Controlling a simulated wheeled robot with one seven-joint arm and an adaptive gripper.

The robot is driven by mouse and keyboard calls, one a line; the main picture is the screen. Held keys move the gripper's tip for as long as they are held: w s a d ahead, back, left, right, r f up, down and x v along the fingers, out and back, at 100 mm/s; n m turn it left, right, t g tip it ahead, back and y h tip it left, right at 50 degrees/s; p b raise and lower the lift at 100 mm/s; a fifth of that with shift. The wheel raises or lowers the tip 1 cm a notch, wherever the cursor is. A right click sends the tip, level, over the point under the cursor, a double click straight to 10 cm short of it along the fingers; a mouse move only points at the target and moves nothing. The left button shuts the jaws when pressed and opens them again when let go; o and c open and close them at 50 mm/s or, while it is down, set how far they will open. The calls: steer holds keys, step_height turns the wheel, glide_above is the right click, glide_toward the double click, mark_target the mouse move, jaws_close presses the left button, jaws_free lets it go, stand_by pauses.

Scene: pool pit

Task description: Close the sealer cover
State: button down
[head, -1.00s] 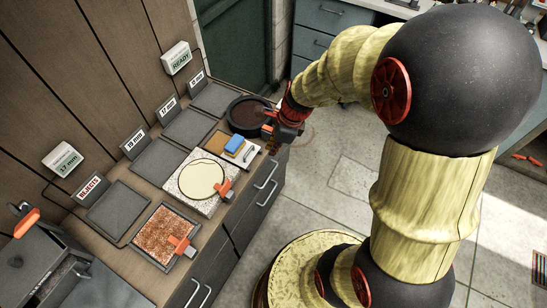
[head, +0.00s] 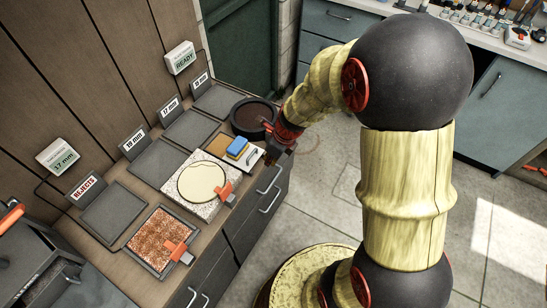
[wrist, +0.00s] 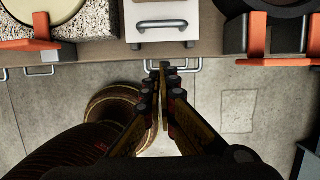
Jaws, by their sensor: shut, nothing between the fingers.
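A dark grey machine with an orange handle (head: 11,217), which looks like the sealer (head: 38,262), stands at the left edge of the head view. It is partly cut off, and I cannot tell its cover's position for sure. My gripper (head: 277,152) is at the far right end of the bench, beside the round dark pan, well away from the machine. In the wrist view my gripper (wrist: 165,68) is shut and empty, its fingertips together just off the bench's front edge, below a white tray's handle. The machine is not in the wrist view.
The bench holds a speckled slab (head: 207,208) with a cream disc, a reddish tile (head: 159,239) in a frame, a blue block (head: 237,147), a dark pan (head: 254,116) and several grey mats. Orange clips stick out in front. Drawer handles (head: 270,181) project from the bench front. Floor to the right is open.

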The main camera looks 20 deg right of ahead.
steer(key=shift+w+a+f+b, duration=0.1)
steer(key=shift+w+a+b, duration=0.1)
steer(key=shift+w+a, duration=0.45)
steer(key=shift+w+a+f+b, duration=0.15)
steer(key=shift+w+a, duration=0.25)
steer(key=shift+w, duration=0.45)
steer(key=shift+r, duration=0.15)
steer(key=shift+w, duration=0.1)
